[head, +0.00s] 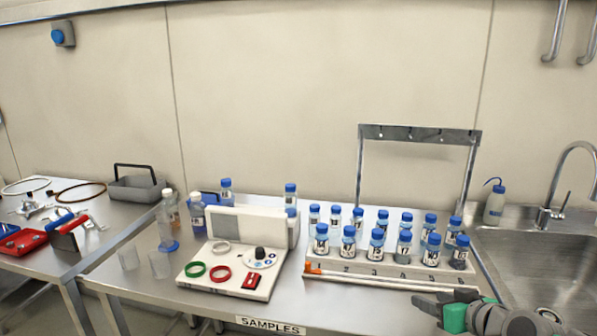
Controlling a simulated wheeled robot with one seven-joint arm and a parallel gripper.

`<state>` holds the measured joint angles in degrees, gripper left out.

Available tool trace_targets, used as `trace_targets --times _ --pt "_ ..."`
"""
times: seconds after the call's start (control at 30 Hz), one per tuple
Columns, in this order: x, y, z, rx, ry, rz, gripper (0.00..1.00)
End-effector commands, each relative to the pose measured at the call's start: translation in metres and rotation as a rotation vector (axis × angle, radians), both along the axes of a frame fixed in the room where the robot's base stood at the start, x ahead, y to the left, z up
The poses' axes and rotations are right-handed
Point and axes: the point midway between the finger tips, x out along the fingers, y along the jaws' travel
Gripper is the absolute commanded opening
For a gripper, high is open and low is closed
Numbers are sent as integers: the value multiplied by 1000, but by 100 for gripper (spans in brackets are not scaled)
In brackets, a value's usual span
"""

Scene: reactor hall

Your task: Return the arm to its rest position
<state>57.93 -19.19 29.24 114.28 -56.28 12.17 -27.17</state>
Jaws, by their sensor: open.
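My gripper (437,307) shows at the lower right of the head view, with part of my grey and green arm behind it. It is open, and I see nothing between its fingers. It is in front of the sample rack (462,275) on the steel bench, near the bench's front edge and left of the sink. From this view I cannot tell its exact height above the bench.
The rack holds several blue-capped bottles (376,246); an orange-tipped white rod (370,281) lies before it. A metal frame (420,133) stands behind. A white instrument (222,262) sits mid-bench. A sink (540,270) with faucet (548,213) and wash bottle (494,206) are right.

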Motion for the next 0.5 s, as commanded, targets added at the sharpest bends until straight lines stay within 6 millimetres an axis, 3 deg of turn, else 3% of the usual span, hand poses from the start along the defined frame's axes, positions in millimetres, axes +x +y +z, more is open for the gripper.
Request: trace_targets --times 0.1,0.2,0.4,0.5 --pt "-1 62 -2 -13 178 59 52" --pt "-20 114 -8 -38 358 74 52" --pt "-92 180 -5 -103 646 11 52" --pt "-124 193 -2 -123 732 -40 52"
